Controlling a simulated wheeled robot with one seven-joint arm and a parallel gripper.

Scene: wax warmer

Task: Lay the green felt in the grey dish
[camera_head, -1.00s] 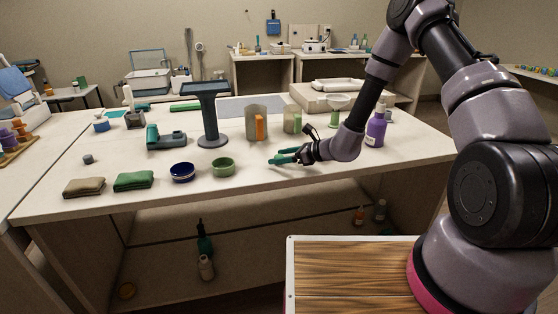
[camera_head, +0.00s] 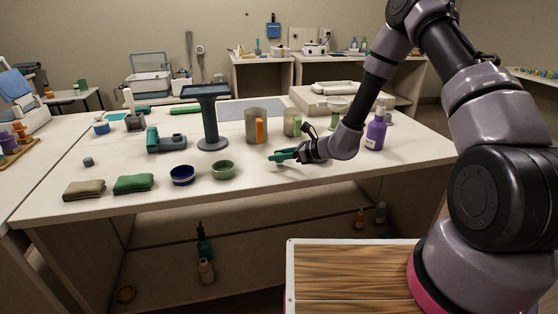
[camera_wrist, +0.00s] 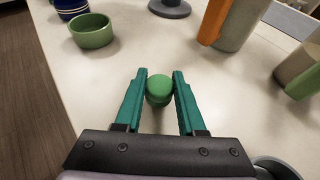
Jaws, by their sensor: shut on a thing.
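My gripper (camera_head: 283,155) is low over the right middle of the table, its teal fingers pointing left. In the wrist view my gripper (camera_wrist: 159,85) is shut on a small, rounded, bright green piece, which I take to be the green felt (camera_wrist: 159,88). Its underside is hard to see, and the fingers mostly hide it in the head view. I cannot tell for sure that this top is the grey dish.
A green bowl (camera_head: 223,170) and a blue bowl (camera_head: 182,175) stand left of my gripper. Folded green (camera_head: 133,184) and brown (camera_head: 84,190) cloths lie at front left. A mug with an orange handle (camera_head: 257,128) and a purple bottle (camera_head: 375,133) stand nearby. The front right table is clear.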

